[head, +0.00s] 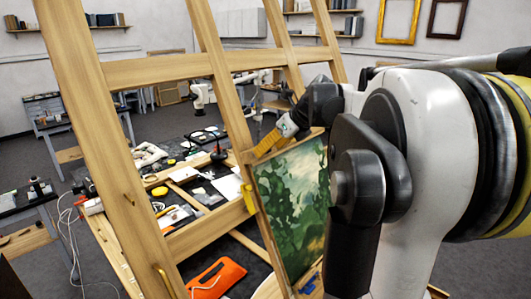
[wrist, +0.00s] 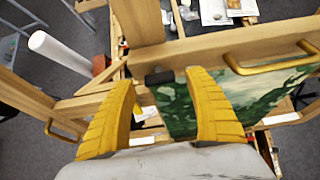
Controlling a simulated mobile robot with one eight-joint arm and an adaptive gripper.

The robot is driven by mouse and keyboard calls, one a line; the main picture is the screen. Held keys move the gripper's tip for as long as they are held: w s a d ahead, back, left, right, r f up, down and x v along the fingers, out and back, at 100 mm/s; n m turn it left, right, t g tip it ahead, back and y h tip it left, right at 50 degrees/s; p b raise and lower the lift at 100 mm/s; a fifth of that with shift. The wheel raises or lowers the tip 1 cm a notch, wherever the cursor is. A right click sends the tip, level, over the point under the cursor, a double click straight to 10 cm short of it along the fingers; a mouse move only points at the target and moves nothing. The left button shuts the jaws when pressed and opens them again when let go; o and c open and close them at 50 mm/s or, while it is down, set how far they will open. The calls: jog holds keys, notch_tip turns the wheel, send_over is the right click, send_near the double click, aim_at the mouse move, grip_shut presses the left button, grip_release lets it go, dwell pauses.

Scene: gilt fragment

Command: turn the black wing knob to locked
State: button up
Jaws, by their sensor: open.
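The black wing knob (wrist: 160,77) shows in the wrist view as a small dark piece at the top edge of the painting, against the wooden easel. My gripper (wrist: 163,84) is open, with its yellow fingers apart to the left and right of the knob. I cannot tell whether either finger touches it. In the head view my gripper (head: 266,145) is at the easel's crossbar, above the painting's upper left corner, and the knob is hidden there. The knob's wing angle and any lock marks are not readable.
The wooden easel frame (head: 128,210) fills the left and middle of the head view. The green painting (head: 295,205) stands in it. A brass handle (wrist: 270,66) lies right of the fingers. An orange item (head: 218,279) and a cluttered table are behind the easel.

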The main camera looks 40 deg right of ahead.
jog(key=v, duration=0.9)
jog(key=shift+s+r, duration=0.2)
